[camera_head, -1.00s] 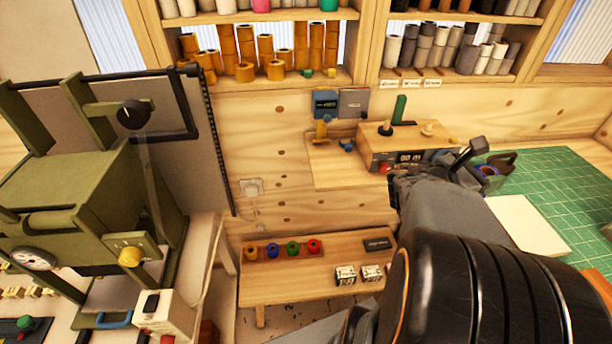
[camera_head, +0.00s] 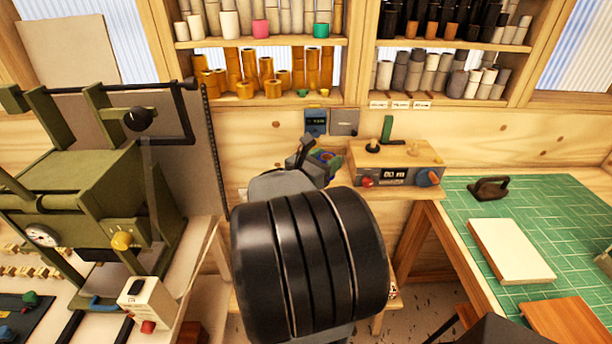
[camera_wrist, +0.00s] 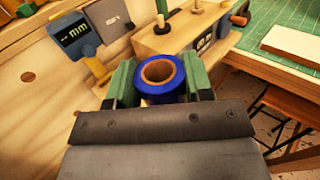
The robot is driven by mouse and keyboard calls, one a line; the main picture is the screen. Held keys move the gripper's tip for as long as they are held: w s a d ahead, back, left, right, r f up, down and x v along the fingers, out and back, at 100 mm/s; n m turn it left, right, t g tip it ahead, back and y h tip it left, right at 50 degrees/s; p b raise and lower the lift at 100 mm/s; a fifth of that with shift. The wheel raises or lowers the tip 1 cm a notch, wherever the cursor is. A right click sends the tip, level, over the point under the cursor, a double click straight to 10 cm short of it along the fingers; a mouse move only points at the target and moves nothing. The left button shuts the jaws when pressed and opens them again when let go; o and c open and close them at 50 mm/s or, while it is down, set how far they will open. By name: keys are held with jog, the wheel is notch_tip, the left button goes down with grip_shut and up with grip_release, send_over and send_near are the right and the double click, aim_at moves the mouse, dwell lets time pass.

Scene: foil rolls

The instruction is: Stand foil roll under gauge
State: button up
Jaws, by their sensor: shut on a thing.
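The blue foil roll (camera_wrist: 162,98) with a brown core is in my gripper (camera_wrist: 158,80), between its two green fingers, in the wrist view. Its open end faces the wrist camera. The gauge (camera_head: 316,122) has a blue display box on the back wall; in the wrist view the gauge (camera_wrist: 75,36) reads "mm" and lies up and left of the roll, apart from it. In the head view my gripper (camera_head: 320,158) is just below the gauge's boxes, and the gauge's lower part is hidden behind it.
A wooden block with a meter (camera_head: 398,168) stands right of my gripper. An olive press (camera_head: 80,190) stands at the left. The green mat (camera_head: 560,230) carries a dark iron-like tool (camera_head: 488,188) and a pale board (camera_head: 510,250). Shelves of rolls are above.

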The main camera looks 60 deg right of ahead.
aim_at(320, 155)
jog(key=w+d+f, duration=0.1)
jog(key=w+d, duration=0.1)
jog(key=d, duration=0.1)
jog(key=w+d+f+p, duration=0.1)
jog(key=w, duration=0.1)
jog(key=shift+w+d+f, duration=0.1)
jog(key=shift+d+f, duration=0.15)
jog(key=shift+f, duration=0.05)
jog(key=w+d+f, duration=0.1)
jog(key=f, duration=0.1)
jog(key=w+d+f, duration=0.1)
jog(key=f, duration=0.1)
jog(key=w+d+f, duration=0.1)
jog(key=shift+w+d+f+p, duration=0.2)
jog(key=shift+d+f+p, duration=0.1)
jog(key=shift+f+p, duration=0.1)
jog(key=shift+w+d+f, duration=0.15)
jog(key=shift+f, duration=0.15)
notch_tip(320, 155, down, 2)
jog(key=shift+p, duration=0.5)
jog(key=shift+f, duration=0.5)
jog(key=shift+f, duration=0.1)
jog(key=shift+f, duration=0.15)
jog(key=o, duration=0.9)
jog(key=shift+o, duration=0.2)
